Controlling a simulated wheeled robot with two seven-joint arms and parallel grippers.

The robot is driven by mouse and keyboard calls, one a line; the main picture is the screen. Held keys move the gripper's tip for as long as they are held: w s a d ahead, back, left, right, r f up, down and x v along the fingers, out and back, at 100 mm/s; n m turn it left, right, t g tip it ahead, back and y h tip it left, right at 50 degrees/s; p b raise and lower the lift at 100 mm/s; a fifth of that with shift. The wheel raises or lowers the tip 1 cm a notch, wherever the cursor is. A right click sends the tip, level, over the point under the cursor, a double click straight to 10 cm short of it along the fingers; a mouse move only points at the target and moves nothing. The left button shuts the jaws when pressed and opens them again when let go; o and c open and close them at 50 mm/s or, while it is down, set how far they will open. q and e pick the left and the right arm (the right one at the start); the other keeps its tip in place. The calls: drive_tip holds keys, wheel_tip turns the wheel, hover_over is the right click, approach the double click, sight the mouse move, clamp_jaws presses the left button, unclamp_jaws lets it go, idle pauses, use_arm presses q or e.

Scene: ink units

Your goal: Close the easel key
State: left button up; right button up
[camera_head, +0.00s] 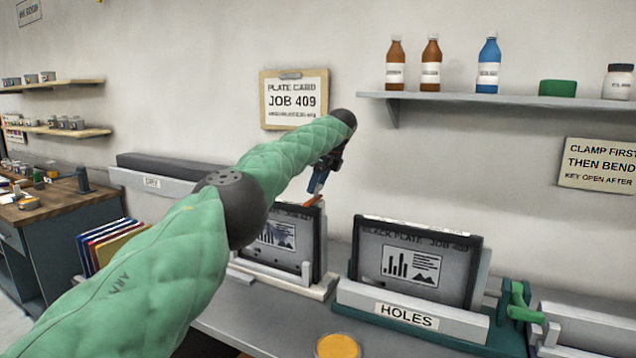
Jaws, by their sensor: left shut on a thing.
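My green-sleeved left arm covers part of the left easel. The right easel (411,308) is labelled HOLES and holds another dark plate (412,258) leaning back. A green handle (521,304) stands at its right side, apart from my gripper. My right gripper is not in view.
A wall shelf (480,97) with bottles hangs at upper right. A clipboard (293,100) reads JOB 409. A sign (597,166) reads clamp first, then bend. A yellow-topped round pot (337,346) is at the front. Coloured panels (108,243) stand left of the easels.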

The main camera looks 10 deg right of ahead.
use_arm(q)
drive_tip(key=shift+r, duration=0.1)
drive_tip(key=o, duration=1.4)
drive_tip(key=shift+d+r, duration=0.15)
drive_tip(key=shift+r, duration=0.15)
drive_tip(key=v, duration=0.3)
drive_tip(key=shift+p+v, duration=1.35)
drive_tip(key=shift+v, duration=0.6)
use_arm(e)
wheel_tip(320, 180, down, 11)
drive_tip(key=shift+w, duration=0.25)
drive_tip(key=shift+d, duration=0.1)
